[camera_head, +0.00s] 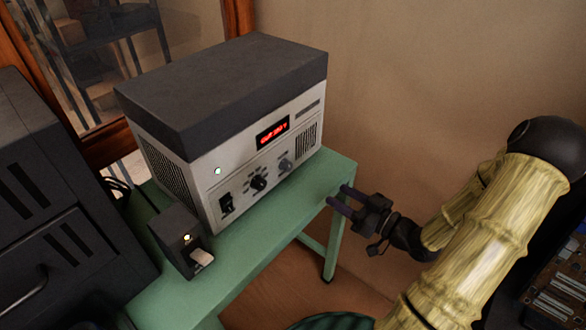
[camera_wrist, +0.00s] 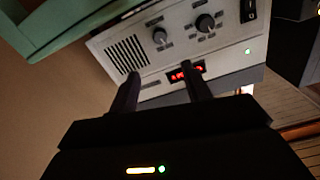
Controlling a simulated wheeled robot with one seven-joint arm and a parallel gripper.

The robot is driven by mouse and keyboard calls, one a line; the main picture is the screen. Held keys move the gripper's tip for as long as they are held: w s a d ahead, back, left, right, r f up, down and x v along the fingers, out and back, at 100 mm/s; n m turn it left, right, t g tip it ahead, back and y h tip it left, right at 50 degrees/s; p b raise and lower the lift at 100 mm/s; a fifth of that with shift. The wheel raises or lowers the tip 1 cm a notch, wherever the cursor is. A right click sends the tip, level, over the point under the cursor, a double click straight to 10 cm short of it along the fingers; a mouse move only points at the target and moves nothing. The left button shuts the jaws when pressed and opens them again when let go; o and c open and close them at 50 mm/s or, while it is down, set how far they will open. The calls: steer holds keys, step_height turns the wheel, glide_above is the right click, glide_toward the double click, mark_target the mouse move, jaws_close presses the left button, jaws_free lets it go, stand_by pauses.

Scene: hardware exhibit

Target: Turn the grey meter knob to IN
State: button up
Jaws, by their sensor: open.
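The grey meter knob (camera_head: 285,164) is the small round knob at the right of the front panel of a white and dark-grey power unit (camera_head: 220,97). In the wrist view the grey knob (camera_wrist: 160,36) shows upside down beside a larger black knob (camera_wrist: 205,22). Its pointer and lettering are too small to read. My gripper (camera_head: 338,196) is open and empty, to the right of the unit and apart from it. In the wrist view, my gripper's fingers (camera_wrist: 160,76) point towards the panel, with the grey knob beyond the gap between them.
The unit stands on a green table (camera_head: 262,238). The panel also has a lit red display (camera_head: 272,133), a black knob (camera_head: 258,183) and a black switch (camera_head: 226,204). A small black box (camera_head: 180,240) stands at front left. A dark cabinet (camera_head: 55,210) is at far left.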

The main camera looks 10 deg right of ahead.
mark_target(291, 167)
steer(key=x, duration=1.6)
steer(key=shift+w+a+f, duration=0.1)
steer(key=shift+a, duration=0.05)
steer(key=c, duration=1)
steer(key=shift+p, duration=0.3)
steer(key=m+p, duration=0.3)
steer(key=m, duration=0.1)
steer(key=shift+m+p, duration=1.5)
steer(key=shift+m, duration=0.5)
